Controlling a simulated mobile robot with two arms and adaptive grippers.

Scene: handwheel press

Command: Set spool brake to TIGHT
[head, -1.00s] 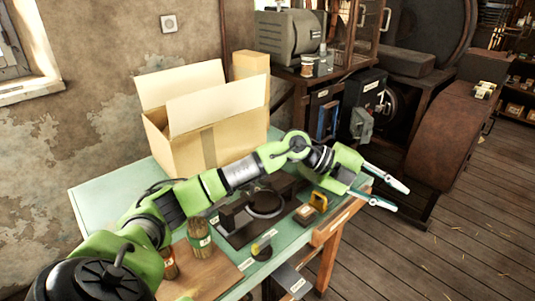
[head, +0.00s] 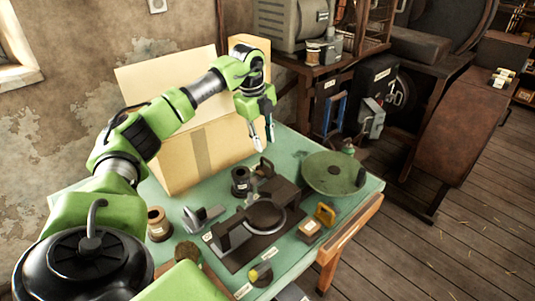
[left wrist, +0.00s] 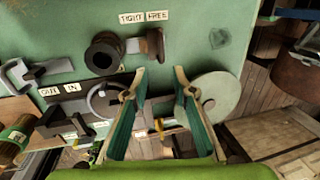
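The dark spool (head: 240,182) stands on the green table behind the round press-like fixture. The brake piece (head: 264,168), a small brownish upright block, is just right of it. In the left wrist view the spool (left wrist: 101,54) and brake piece (left wrist: 152,46) show from above, beside the labels TIGHT (left wrist: 131,18) and FREE (left wrist: 157,16). I cannot tell which label the brake stands at. My left gripper (head: 264,146) points down above and behind the brake piece, apart from it. In the left wrist view its two fingers (left wrist: 160,84) are spread, with nothing held. My right gripper is out of view.
A large open cardboard box (head: 197,155) stands at the table's back left. A green round disc (head: 333,173) lies at the right. The fixture with a dark ring (head: 265,215) fills the middle. A yellow-handled item (head: 325,214) sits near the front edge.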

